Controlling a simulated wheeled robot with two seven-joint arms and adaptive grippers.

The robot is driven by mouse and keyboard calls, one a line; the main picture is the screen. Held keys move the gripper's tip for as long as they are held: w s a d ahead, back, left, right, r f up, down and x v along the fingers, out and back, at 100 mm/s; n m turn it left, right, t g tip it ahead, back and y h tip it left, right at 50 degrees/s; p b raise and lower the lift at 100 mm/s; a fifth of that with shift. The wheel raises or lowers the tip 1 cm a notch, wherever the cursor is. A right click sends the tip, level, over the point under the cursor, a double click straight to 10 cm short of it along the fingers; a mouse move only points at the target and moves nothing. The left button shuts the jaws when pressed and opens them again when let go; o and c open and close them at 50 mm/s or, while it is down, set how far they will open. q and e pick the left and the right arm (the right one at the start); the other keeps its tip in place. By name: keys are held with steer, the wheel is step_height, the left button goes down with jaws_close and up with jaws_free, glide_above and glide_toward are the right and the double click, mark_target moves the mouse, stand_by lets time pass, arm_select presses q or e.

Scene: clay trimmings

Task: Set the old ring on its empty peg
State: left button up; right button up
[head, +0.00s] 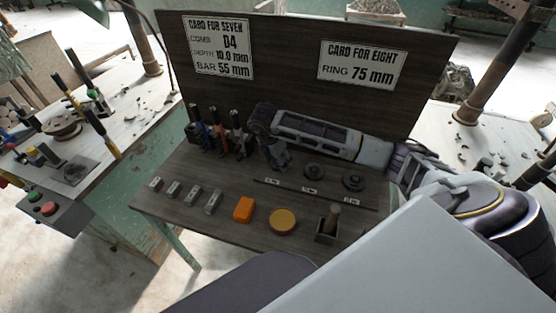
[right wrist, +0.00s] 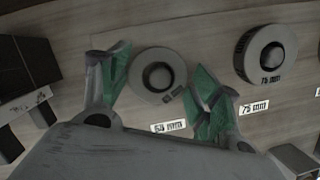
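In the right wrist view a grey ring (right wrist: 139,82) sits around a dark round peg, by a label that seems to read 65 mm. My right gripper (right wrist: 160,78) is open, with one green-padded finger on each side of this ring. I cannot tell whether they touch it. In the head view my right gripper (head: 272,150) hides this spot. A larger ring (right wrist: 248,62) sits by the 75 mm label; in the head view it is a dark disc (head: 314,171). A third disc (head: 353,182) is farther right. I see no empty peg. My left gripper is not in view.
The dark bench (head: 225,175) holds several metal bars (head: 174,189), an orange block (head: 244,209), a round tan disc (head: 283,220) and a small box (head: 327,230). Tools (head: 215,137) stand at the left. The back board's right card (head: 361,65) reads Card for Eight, ring 75 mm.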

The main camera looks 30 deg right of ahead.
steer(key=shift+o, duration=1.2)
steer(key=v, duration=1.2)
stand_by(0.4)
